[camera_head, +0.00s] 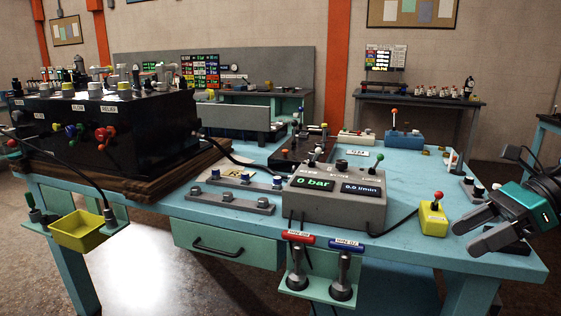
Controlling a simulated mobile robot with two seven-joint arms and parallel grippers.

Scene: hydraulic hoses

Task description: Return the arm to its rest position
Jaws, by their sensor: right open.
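My right gripper (466,239) comes in from the right edge, over the front right corner of the blue table (410,258). Its two grey fingers point left and are apart, with nothing between them. The arm behind the teal gripper body is cut off by the picture edge. A yellow box with a red-knobbed lever (434,218) stands just left of the fingertips, apart from them as far as I can tell. My left gripper is out of view.
A grey meter box (335,197) reading 0 bar stands mid-table. Red and blue-handled hose fittings (297,267) hang at the front edge. A large black console (110,135) fills the left, above a yellow tray (83,231). The table's right rear is fairly clear.

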